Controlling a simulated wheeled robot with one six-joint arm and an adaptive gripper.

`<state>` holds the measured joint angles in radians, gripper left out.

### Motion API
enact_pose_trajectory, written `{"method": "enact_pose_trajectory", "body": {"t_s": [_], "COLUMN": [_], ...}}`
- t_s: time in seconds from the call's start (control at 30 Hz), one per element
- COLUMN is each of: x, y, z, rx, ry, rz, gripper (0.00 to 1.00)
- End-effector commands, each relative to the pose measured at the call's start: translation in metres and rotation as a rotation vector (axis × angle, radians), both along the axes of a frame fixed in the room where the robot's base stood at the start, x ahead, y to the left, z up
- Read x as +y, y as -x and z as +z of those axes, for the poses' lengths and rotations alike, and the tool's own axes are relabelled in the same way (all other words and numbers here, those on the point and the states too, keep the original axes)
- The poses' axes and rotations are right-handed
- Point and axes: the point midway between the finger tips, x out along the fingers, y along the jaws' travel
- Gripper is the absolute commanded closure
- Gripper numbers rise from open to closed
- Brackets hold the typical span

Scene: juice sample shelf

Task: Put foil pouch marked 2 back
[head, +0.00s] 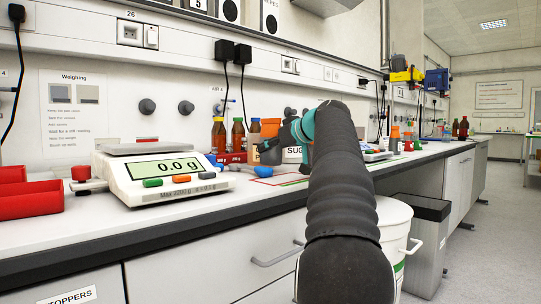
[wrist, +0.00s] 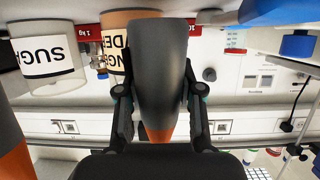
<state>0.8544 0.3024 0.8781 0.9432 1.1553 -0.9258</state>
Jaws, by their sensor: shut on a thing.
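My gripper (wrist: 158,95) is shut on a grey, tapering pouch-like thing (wrist: 160,65) with an orange end; it looks like the foil pouch. No number shows on the side facing the camera. Whether the pouch touches the bench cannot be told. The scale (head: 160,175) at left reads 0.0 g and its pan is bare.
A sugar jar (wrist: 48,55) and an orange powder container (wrist: 115,45) stand close behind the held thing. Red trays (head: 30,200) lie far left. A white bucket (head: 392,235) stands below the bench front.

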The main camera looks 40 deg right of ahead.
Motion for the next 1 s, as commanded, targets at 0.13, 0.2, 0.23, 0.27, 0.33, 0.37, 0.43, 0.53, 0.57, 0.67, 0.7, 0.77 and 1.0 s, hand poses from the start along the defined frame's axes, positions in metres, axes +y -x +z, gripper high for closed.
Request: {"method": "enact_pose_trajectory", "body": {"t_s": [0.13,0.2,0.23,0.27,0.33,0.37,0.43,0.53,0.57,0.67,0.7,0.77,1.0], "x": [0.001,0.001,0.001,0.001,0.001,0.001,0.001,0.001,0.001,0.001,0.000,0.000,-0.001], "y": [0.001,0.001,0.000,0.000,0.000,0.000,0.000,0.000,0.000,0.000,0.000,0.000,-0.001], "z": [-0.005,-0.005,-0.005,-0.005,-0.005,-0.006,-0.008,-0.011,-0.012,-0.016,-0.018,-0.021,-0.026], "rx": [-0.002,-0.002,-0.002,-0.002,-0.002,-0.002,-0.002,-0.002,-0.002,0.000,0.002,0.004,0.012], "ry": [0.001,0.001,0.001,0.001,0.001,0.001,0.001,0.000,0.000,-0.003,-0.004,-0.006,-0.014], "rz": [0.000,0.000,0.000,0.000,0.000,0.000,0.000,0.001,0.001,0.001,0.002,0.002,0.002], "gripper": [1.00,1.00,1.00,1.00,1.00,1.00,1.00,1.00,1.00,1.00,1.00,1.00,0.41]}}
